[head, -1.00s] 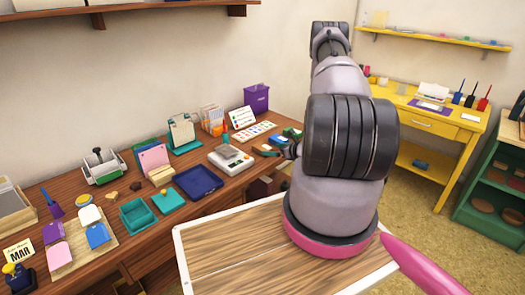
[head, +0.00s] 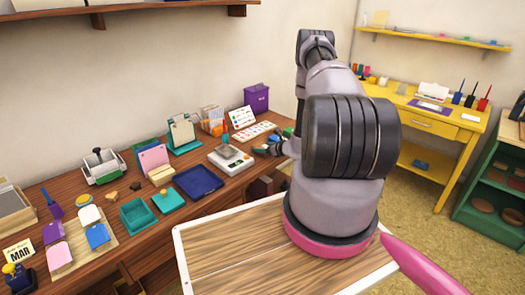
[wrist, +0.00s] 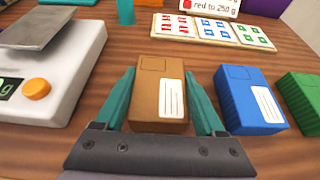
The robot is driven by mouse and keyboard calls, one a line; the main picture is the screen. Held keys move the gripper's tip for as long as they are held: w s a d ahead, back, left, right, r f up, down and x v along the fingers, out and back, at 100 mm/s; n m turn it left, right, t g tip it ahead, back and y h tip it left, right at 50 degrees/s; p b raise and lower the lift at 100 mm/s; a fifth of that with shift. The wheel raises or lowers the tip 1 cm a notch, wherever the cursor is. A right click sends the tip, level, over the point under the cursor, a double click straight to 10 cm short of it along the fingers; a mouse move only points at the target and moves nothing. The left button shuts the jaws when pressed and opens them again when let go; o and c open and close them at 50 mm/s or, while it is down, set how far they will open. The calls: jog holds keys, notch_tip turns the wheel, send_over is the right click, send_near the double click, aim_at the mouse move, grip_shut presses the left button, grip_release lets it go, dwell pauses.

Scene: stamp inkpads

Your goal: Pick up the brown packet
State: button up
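The brown packet (wrist: 158,92), a small box with a white lined label, lies on the wooden table in the wrist view. My gripper (wrist: 160,85) is open, with one teal finger along each side of the packet. I cannot tell whether either finger touches it. In the head view my gripper (head: 268,149) is small and low over the table beside the scale, and the brown packet cannot be made out there.
A blue packet (wrist: 248,100) stands close to the right finger, with a green packet (wrist: 302,98) beyond it. A white scale (wrist: 50,75) with an orange knob is on the left. A card with coloured squares (wrist: 213,31) lies behind the packets.

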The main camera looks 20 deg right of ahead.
jog(key=c, duration=0.9)
jog(key=shift+o, duration=0.2)
jog(key=shift+r, duration=0.1)
